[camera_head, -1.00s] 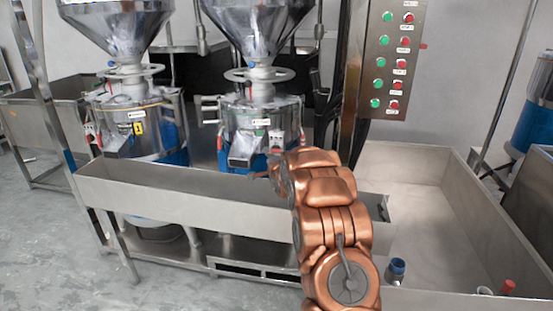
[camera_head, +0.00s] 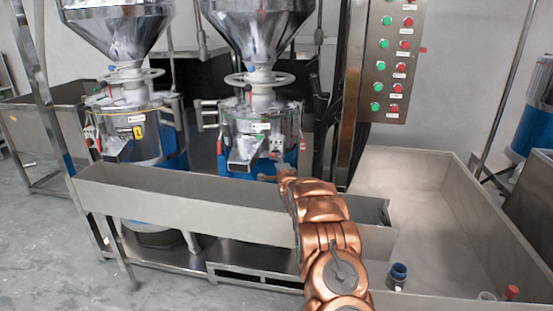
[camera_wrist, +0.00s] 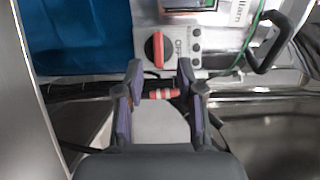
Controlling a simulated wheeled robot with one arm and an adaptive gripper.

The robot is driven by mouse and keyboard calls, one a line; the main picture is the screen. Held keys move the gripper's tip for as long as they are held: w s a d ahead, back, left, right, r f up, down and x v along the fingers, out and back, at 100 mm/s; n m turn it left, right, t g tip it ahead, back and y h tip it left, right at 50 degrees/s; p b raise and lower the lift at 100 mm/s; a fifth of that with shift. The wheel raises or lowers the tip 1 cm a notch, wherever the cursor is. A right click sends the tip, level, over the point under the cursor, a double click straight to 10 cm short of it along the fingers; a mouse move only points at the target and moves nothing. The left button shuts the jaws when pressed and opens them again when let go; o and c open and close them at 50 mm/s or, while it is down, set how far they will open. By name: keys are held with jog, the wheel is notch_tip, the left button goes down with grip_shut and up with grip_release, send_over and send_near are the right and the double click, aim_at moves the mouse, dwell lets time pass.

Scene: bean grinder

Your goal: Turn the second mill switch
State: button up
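Two mills stand side by side behind the long steel trough (camera_head: 200,203). The second mill (camera_head: 250,121) is the right one, with a steel body and a blue lower part. Its small switch box (camera_head: 276,143) is on its front right. In the wrist view the switch is a red bar knob (camera_wrist: 158,49) on a grey plate with several dark buttons beside it. My gripper (camera_wrist: 160,70) is open, its fingertips apart just below the knob in the picture, with nothing held. In the head view my gripper (camera_head: 284,172) is low in front of the second mill, mostly hidden by my arm.
A black curved handle (camera_wrist: 272,42) is right of the switch in the wrist view. A red-and-white striped piece (camera_wrist: 162,94) shows between the fingers. The control panel (camera_head: 391,60) stands right of the mills, with a wide steel bin (camera_head: 430,200) below.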

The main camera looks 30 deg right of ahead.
jog(key=shift+x, duration=2.15)
jog(key=shift+f, duration=0.1)
jog(key=shift+c, duration=0.4)
grip_shut()
